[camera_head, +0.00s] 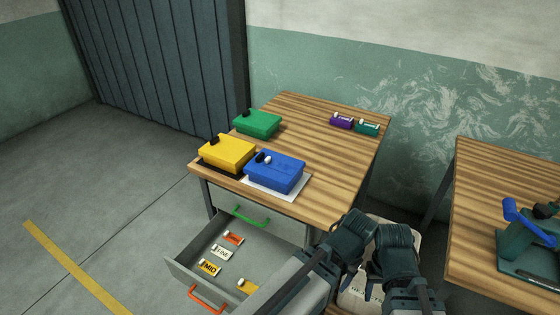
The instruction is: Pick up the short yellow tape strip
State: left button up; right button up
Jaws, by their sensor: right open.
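Inside the open drawer (183,270) in the head view, a small plain yellow strip (247,286) with a white knob lies near the front right, partly hidden by my arm. It looks like the short yellow tape strip, but it is too small to be sure. A yellow tag marked MID (210,267) lies to its left. My right gripper (371,284) is open and empty, low beside the table, to the right of the drawer and apart from the strip. Its fingertips are hard to make out.
An orange tag (233,238) and a white FINE tag (222,253) lie deeper in the drawer. Yellow (228,152), blue (277,172) and green (257,122) boxes stand on the wooden table (335,165). A second table (480,215) stands at right. A long yellow line marks the floor.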

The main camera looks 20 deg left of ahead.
aim_at(247, 287)
jog(key=u, duration=1.3)
